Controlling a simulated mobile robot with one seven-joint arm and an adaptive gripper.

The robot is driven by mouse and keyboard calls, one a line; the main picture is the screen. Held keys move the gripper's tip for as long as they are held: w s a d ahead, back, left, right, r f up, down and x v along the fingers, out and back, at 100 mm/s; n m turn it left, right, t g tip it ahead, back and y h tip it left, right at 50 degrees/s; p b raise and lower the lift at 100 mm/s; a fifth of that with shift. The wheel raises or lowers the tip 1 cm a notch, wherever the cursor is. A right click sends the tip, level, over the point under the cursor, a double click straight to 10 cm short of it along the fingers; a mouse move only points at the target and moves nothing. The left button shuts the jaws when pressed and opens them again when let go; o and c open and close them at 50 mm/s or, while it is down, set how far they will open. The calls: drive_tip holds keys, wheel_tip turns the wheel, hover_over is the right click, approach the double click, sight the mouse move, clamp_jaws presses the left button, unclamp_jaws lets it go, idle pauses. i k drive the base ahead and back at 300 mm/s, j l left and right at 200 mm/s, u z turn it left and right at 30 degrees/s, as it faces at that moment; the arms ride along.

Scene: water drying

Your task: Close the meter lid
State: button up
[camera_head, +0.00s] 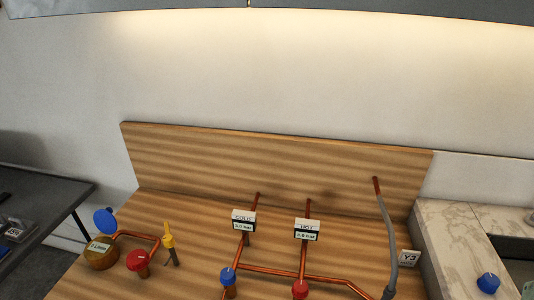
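A round brass-coloured meter (100,256) sits at the left of the wooden board, with a pale label on its face. A round blue lid (105,220) stands tilted up above the meter, apart from its face, so the lid is open. The hinge between them is too small to make out. My gripper and arm are not in this view.
A red knob (137,261) and a yellow-handled valve (168,237) stand just right of the meter, by copper pipe. COLD (243,220) and HOT (306,230) boxes stand farther right. A dark table (45,190) lies left; a marble counter (450,235) lies right.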

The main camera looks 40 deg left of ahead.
sight(103, 219)
drive_tip(key=u, duration=2.75)
drive_tip(key=i+j+z, duration=0.15)
drive_tip(key=z, duration=0.25)
drive_tip(key=i+j+z, duration=0.1)
drive_tip(key=z, duration=0.3)
drive_tip(key=i+j+z, duration=0.15)
drive_tip(key=j, duration=0.2)
drive_tip(key=j+z, duration=0.15)
drive_tip(key=j, duration=0.25)
drive_tip(key=i+j, duration=0.15)
drive_tip(key=j, duration=0.35)
drive_tip(key=i+j+z, duration=0.15)
drive_tip(key=j, duration=0.3)
drive_tip(key=i+j, duration=0.1)
drive_tip(key=j, duration=0.4)
drive_tip(key=i+j+z, duration=0.15)
drive_tip(key=j, duration=0.3)
